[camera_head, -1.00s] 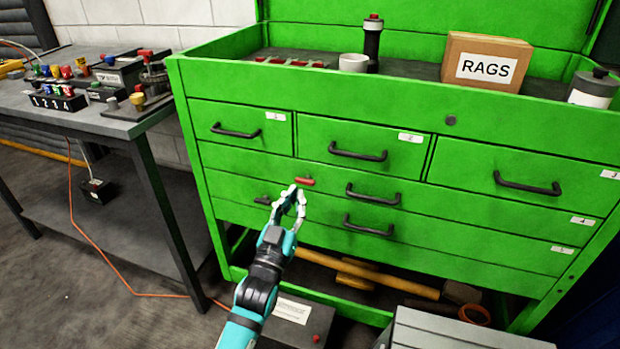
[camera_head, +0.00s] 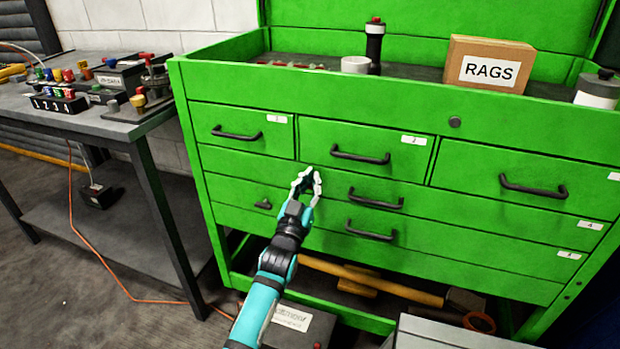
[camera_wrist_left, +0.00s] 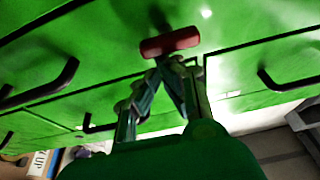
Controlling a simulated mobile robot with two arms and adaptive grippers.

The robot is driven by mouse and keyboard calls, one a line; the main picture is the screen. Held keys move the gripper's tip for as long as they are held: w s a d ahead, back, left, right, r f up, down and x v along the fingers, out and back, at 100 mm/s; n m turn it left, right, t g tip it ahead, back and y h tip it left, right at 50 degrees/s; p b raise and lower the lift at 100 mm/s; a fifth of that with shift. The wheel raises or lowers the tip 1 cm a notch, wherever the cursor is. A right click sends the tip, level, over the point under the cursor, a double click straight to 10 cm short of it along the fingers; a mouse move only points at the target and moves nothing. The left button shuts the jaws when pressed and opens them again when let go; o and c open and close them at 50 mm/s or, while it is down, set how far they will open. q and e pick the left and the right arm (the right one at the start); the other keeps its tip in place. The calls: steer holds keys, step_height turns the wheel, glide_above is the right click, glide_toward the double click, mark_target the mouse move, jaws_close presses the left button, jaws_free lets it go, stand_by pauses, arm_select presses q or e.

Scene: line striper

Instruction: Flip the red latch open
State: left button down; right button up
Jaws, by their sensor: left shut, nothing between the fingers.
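The red latch (camera_wrist_left: 170,42) shows in the left wrist view as a short red bar on the green drawer front, just beyond my fingertips. In the head view my gripper hides it. My left gripper (camera_head: 307,178) is shut and empty, in front of the wide drawer left of its black handle. In the left wrist view my left gripper (camera_wrist_left: 172,62) has its fingertips together right at the latch's edge; I cannot tell whether they touch it. My right gripper is not in view.
The green tool chest (camera_head: 380,110) fills the middle. Black drawer handles (camera_head: 376,198) stick out near my gripper. A grey workbench (camera_head: 140,128) stands at the left. A grey box (camera_head: 450,335) sits low at the front right. Floor at the lower left is mostly clear.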

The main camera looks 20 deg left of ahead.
mark_target(327, 185)
arm_select(q)
steer(key=shift+f+m, duration=0.1)
steer(key=shift+m, duration=0.2)
